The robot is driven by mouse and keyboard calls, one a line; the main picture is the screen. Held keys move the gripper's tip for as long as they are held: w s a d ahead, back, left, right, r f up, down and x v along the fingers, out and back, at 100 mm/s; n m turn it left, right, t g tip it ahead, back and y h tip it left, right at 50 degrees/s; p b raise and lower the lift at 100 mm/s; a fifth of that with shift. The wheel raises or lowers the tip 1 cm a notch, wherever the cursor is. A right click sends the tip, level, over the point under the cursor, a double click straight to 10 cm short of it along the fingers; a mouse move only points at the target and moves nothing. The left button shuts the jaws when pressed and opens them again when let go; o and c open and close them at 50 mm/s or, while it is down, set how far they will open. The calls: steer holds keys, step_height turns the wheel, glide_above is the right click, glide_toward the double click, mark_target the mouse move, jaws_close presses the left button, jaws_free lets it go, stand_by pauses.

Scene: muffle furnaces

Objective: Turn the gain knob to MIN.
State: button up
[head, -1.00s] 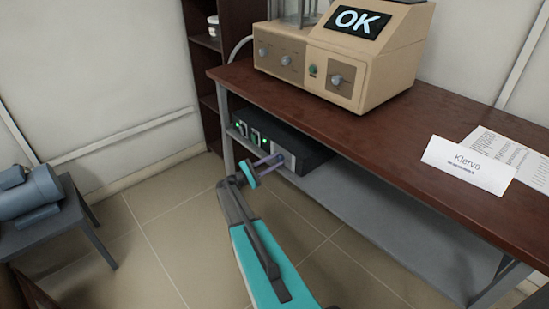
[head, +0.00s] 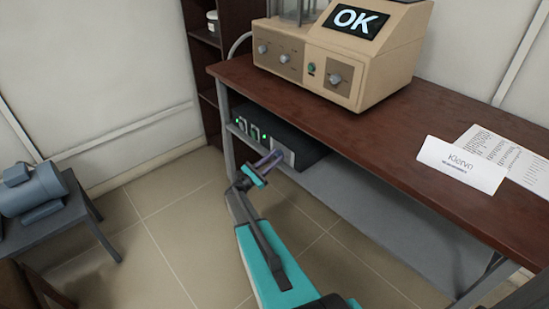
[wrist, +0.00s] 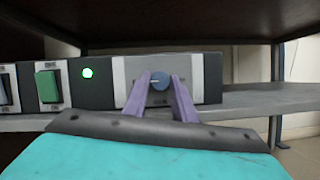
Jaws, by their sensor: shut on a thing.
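In the head view my gripper (head: 273,158) reaches that panel, and the knob is hidden there. The panel lettering and the knob's setting are too small to read.
Left of the knob, a green lamp (wrist: 87,73) is lit and a green rocker switch (wrist: 47,86) sits beside it. The wooden bench top (head: 380,130) is above the unit. A beige machine (head: 330,60) reading OK stands on it. The grey shelf (head: 370,205) is clear to the right.

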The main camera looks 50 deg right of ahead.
stand_by(0.3)
steer(key=o, duration=1)
steer(key=shift+o, duration=0.2)
steer(key=shift+a, duration=0.1)
steer(key=v, duration=1.3)
steer(key=shift+a+f+b, duration=0.2)
steer(key=shift+a+b, duration=0.1)
steer(key=shift+b, duration=0.05)
steer(key=shift+w+r, duration=0.1)
